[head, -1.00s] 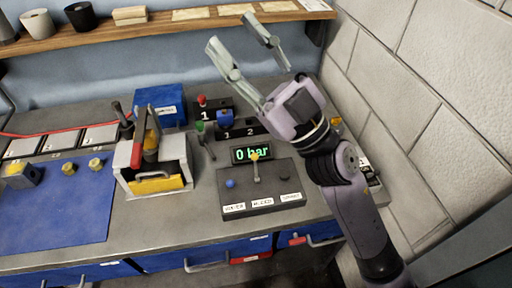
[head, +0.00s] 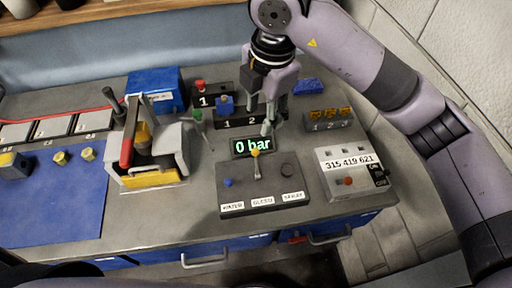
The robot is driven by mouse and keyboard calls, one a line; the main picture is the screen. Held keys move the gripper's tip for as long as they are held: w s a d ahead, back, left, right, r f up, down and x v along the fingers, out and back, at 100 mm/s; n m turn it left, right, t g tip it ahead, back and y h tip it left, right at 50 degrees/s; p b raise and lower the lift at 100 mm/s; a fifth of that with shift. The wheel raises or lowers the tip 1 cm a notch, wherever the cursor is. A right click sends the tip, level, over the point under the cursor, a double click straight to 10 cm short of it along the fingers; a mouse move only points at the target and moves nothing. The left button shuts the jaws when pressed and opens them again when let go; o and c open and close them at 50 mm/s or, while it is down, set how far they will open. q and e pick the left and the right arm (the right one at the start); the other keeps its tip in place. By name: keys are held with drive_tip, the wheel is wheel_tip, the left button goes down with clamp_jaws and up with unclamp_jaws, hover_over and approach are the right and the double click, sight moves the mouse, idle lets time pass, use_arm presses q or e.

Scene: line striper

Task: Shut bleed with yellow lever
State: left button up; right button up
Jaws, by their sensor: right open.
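The bleed lever, with a yellow knob (head: 255,153) on a thin grey stem, stands up from the middle of a dark grey control box (head: 287,207). The label in front of it reads BLEED. A small display (head: 253,146) behind it reads 0 bar. A blue knob (head: 228,183) sits left of the lever and a dark knob (head: 288,170) right of it. My right gripper (head: 262,119) points down behind the display, open and empty, its fingers apart. It appears just behind and above the lever, not touching it. My left gripper is out of view.
A press-like device with a red handle (head: 127,146) stands to the left, by a blue mat (head: 60,205). A grey box with number labels (head: 349,160) stands right. Bare bench lies between the boxes.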

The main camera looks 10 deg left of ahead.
sight(255, 151)
drive_tip(key=f+p, duration=0.1)
drive_tip(key=f, duration=0.4)
drive_tip(key=a+f+p, duration=0.1)
drive_tip(key=f, duration=0.4)
drive_tip(key=w+f+p, duration=0.1)
drive_tip(key=f+p, duration=0.1)
drive_tip(key=f, duration=0.3)
drive_tip(key=shift+a+f, duration=0.15)
drive_tip(key=shift+a, duration=0.1)
drive_tip(key=shift+w+a+f, duration=0.1)
drive_tip(key=shift+w+f, duration=0.05)
drive_tip(key=shift+f, duration=0.65)
drive_tip(key=shift+r, duration=0.15)
drive_tip(key=c, duration=0.7)
clamp_jaws()
drive_tip(key=shift+r, duration=0.1)
